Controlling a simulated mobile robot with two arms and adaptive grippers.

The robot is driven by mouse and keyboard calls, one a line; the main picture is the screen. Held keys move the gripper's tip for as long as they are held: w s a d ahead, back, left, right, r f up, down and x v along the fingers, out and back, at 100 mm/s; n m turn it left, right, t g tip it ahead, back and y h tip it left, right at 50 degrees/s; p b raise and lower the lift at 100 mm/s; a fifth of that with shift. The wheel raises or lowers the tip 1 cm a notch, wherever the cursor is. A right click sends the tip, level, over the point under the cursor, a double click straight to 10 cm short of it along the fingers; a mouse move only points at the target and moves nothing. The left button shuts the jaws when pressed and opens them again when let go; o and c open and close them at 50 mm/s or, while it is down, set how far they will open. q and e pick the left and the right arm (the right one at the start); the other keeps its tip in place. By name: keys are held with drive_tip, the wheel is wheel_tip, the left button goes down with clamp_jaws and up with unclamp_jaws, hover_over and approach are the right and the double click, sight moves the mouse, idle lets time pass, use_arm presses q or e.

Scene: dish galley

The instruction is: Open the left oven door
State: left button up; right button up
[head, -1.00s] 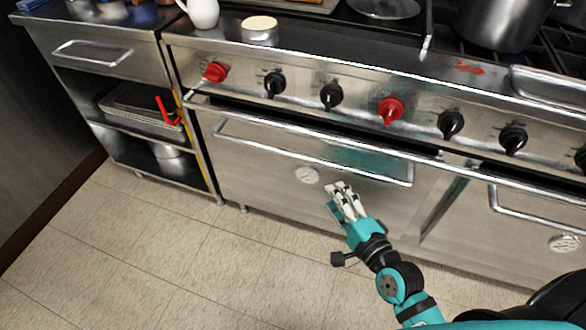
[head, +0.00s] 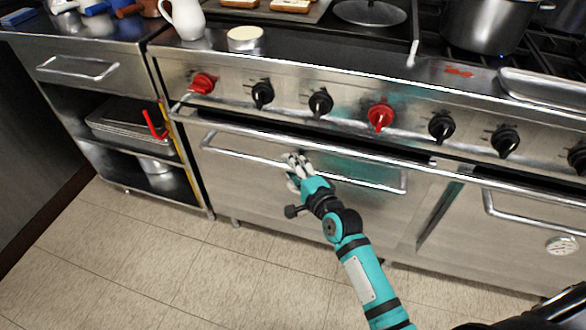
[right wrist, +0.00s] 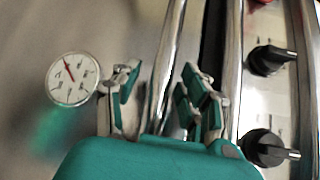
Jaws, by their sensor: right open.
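The left oven door (head: 240,178) is a shut steel panel below the knob row. Its long bar handle (head: 240,149) runs across the top of the door and shows in the right wrist view (right wrist: 170,45). My right gripper (head: 297,162) is at the middle of this handle. In the right wrist view the right gripper (right wrist: 160,88) is open, with fingers on either side of the handle bar. I cannot tell whether they touch it. A round dial (right wrist: 72,80) on the door shows left of the fingers. My left gripper is not in view.
Red and black knobs (head: 320,103) line the panel above the door, with a front rail (head: 330,143) below them. The right oven's handle (head: 530,217) is at the right. An open-shelf cabinet (head: 140,130) stands left. The tiled floor (head: 190,265) before the oven looks clear.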

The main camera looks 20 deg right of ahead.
clamp_jaws()
idle(0.3)
drive_tip(key=shift+f, duration=0.15)
